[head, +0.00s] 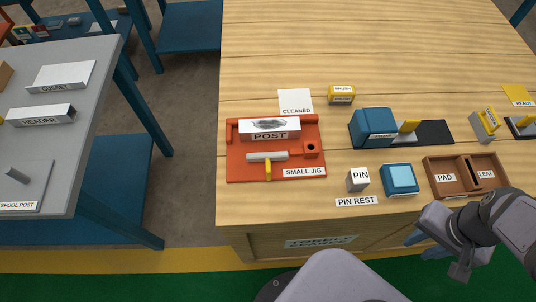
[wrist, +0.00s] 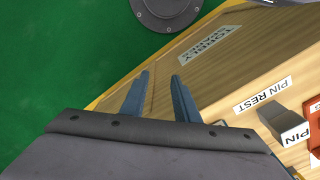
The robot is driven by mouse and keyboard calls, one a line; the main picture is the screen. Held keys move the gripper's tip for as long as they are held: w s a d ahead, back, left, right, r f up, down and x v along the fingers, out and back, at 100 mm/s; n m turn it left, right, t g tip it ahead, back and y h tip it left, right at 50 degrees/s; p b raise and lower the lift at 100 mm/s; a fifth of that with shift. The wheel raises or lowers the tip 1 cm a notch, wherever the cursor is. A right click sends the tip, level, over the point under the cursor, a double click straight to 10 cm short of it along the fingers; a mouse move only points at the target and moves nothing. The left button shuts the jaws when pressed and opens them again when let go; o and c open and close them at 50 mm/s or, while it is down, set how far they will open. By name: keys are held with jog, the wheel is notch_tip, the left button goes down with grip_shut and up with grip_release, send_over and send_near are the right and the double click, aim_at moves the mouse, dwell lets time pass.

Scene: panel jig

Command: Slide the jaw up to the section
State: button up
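The orange small jig (head: 240,165) lies on the wooden table. The section, a pale block labelled POST (head: 285,134) with a dark-patterned top, sits at the back of the jig. A strip of orange shows between the bar and the section; I cannot tell the exact jaw edge. My gripper (head: 418,240) is at the table's front right, well away from the jig. In the wrist view my gripper (wrist: 160,78) is open and empty.
A block labelled PIN (head: 358,180) stands behind the PIN REST label, between jig and gripper. A blue box (head: 399,179) and a brown divided tray (head: 440,190) stand further right. A blue clamp-like block (head: 372,128) is behind. A grey table (head: 85,125) is left.

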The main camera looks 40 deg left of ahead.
jog(key=w+a+r+p, duration=0.2)
jog(key=a+r+p, duration=0.2)
jog(key=a+r, duration=0.4)
notch_tip(320, 180, up, 4)
jog(key=n+p, duration=0.1)
jog(key=n, duration=0.8)
send_over(269, 166)
jog(key=shift+w+d+r, duration=0.1)
jog(key=shift+w, duration=0.05)
jog(key=shift+s+a, duration=0.2)
jog(key=shift+f+p, duration=0.3)
jog(key=shift+f, duration=3.35)
grip_shut()
